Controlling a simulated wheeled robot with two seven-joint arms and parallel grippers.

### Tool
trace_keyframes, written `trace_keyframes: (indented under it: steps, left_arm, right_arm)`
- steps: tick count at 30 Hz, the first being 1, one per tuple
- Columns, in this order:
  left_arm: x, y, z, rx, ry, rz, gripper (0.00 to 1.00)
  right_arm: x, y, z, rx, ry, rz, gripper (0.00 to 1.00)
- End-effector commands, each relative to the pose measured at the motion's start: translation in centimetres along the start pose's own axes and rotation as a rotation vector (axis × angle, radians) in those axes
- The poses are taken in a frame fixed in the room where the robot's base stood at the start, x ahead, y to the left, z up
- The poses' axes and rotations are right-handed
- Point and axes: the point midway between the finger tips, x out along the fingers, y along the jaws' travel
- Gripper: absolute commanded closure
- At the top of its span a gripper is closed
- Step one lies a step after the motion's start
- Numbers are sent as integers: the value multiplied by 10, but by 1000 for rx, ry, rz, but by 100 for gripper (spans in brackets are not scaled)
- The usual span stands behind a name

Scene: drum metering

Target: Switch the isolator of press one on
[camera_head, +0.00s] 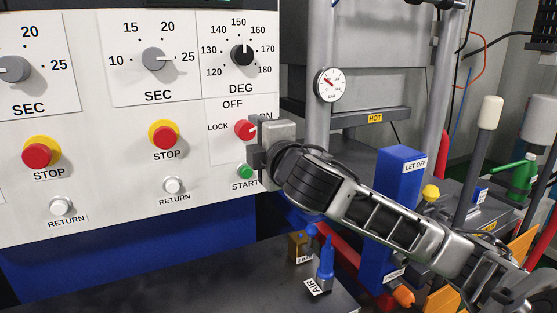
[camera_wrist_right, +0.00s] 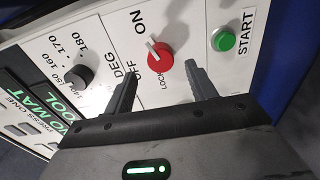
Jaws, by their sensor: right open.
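The isolator is a red rotary knob (camera_head: 245,130) on the white panel, with OFF, ON and LOCK around it. It also shows in the right wrist view (camera_wrist_right: 160,59), where its white pointer mark is turned toward ON. My right gripper (camera_head: 260,146) is at the panel just right of the knob and partly covers that side. In the wrist view its two fingers (camera_wrist_right: 162,75) are apart, with the knob between and just beyond their tips. I cannot tell whether they touch it. My left gripper is not in view.
The green START button (camera_head: 245,171) sits just below the knob, close to my gripper. The DEG dial (camera_head: 242,55) is above. A red STOP button (camera_head: 165,135) and a white RETURN button (camera_head: 172,185) are to the left. A blue LET OFF post (camera_head: 397,190) stands right.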

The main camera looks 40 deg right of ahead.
Motion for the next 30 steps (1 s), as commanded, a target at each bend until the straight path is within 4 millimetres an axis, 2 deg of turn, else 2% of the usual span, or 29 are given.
trace_keyframes:
  steps: [3, 10, 17, 24, 30]
  left_arm:
    - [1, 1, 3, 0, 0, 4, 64]
    - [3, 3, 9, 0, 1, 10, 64]
    - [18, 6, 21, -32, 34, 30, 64]
    - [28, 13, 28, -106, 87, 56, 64]
    - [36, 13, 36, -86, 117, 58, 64]
  right_arm:
    - [-23, -3, 0, -2, 2, -1, 44]
    - [-58, -3, 0, 0, 1, 1, 44]
    - [-63, -4, 0, 12, -6, 9, 44]
    - [-82, -8, 0, 3, 0, 10, 44]
    - [-92, -5, 1, 12, -4, 8, 44]
